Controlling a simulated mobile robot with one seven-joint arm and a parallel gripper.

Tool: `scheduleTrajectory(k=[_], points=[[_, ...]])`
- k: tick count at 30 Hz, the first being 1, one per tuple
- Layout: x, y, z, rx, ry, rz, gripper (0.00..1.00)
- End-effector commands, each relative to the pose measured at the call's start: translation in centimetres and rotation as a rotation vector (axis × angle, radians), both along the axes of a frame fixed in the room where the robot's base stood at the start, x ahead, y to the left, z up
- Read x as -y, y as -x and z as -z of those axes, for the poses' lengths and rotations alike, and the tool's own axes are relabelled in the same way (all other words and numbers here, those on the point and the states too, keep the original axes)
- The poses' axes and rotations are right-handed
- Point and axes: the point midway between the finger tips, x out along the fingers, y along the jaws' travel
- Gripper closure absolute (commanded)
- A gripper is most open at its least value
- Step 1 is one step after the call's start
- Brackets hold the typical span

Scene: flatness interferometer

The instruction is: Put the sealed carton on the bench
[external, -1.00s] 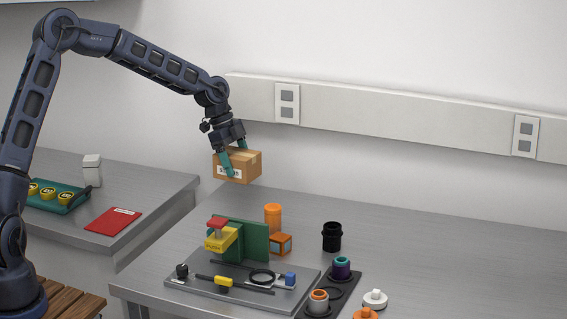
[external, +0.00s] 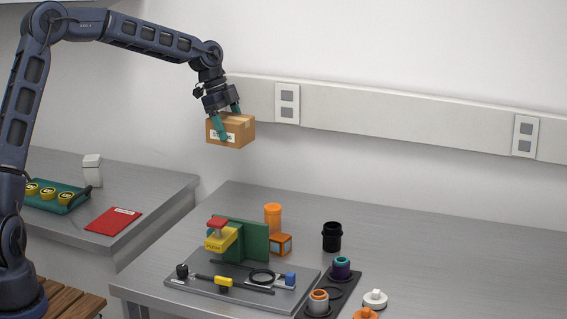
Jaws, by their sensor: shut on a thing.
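The sealed carton (external: 238,134) is a brown box with a paler tape strip and a white label. My gripper (external: 229,122) is shut on it, with one teal finger across the labelled face. The carton hangs in the air, apart from any surface, in front of the wall. The grey metal bench (external: 440,248) lies below and to the right, and its back left corner is under the carton. Part of the label is hidden by the finger.
On the bench stand a grey plate (external: 200,290) with a green block and yellow press, an orange bottle (external: 272,216), a black cup (external: 332,237) and a dark tray (external: 345,292) with lens parts. The bench's back left is clear. A side counter (external: 150,187) holds a red booklet (external: 113,220).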

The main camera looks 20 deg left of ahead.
Motion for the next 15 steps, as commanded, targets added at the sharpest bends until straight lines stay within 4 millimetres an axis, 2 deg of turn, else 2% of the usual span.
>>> scheduleTrajectory(k=[9,15], points=[[-12.8,-3.7,0.2,-0.001,-0.009,-0.049,0.52],[-21.1,-4.9,0.3,-0.002,-0.006,-0.075,0.52]])
